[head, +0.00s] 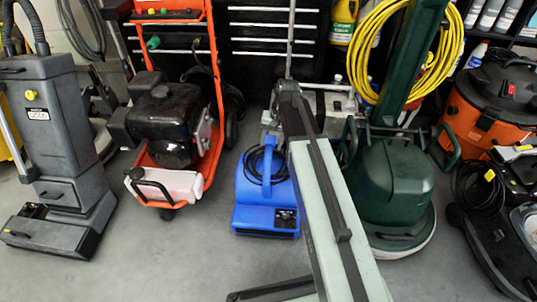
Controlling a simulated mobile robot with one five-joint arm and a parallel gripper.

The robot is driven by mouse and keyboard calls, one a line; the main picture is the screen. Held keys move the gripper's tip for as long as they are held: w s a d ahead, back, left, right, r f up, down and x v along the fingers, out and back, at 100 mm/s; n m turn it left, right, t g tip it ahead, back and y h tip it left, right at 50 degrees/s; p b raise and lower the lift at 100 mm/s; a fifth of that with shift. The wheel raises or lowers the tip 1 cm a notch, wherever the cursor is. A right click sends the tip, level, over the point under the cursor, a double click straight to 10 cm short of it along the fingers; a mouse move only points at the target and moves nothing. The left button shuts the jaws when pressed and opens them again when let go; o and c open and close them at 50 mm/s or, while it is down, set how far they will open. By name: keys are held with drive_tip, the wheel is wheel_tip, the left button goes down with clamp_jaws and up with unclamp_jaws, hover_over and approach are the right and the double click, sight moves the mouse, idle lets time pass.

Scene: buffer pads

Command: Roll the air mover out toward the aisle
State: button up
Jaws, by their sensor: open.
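The air mover (265,192) is a blue, boxy unit on the grey floor near the middle of the head view. A dark cord is looped at its top, and a dark label shows low on its front. My arm runs from the bottom edge up past the air mover's right side and covers part of that side in the picture. I cannot make out the fingers of my gripper. Whether anything touches the air mover cannot be told.
An orange-framed machine with a black engine (168,125) stands left of the air mover. A green floor machine (395,185) stands close on its right, behind my arm. A black tool chest (262,55) is behind. Bare floor (170,265) lies in front and to the front left.

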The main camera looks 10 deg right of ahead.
sight(269, 148)
drive_tip(key=f, duration=0.1)
drive_tip(key=f+b, duration=0.2)
drive_tip(key=shift+w+a+f, duration=0.1)
drive_tip(key=shift+a+f, duration=0.2)
drive_tip(key=shift+r, duration=0.1)
clamp_jaws()
drive_tip(key=shift+a, duration=0.1)
idle(0.9)
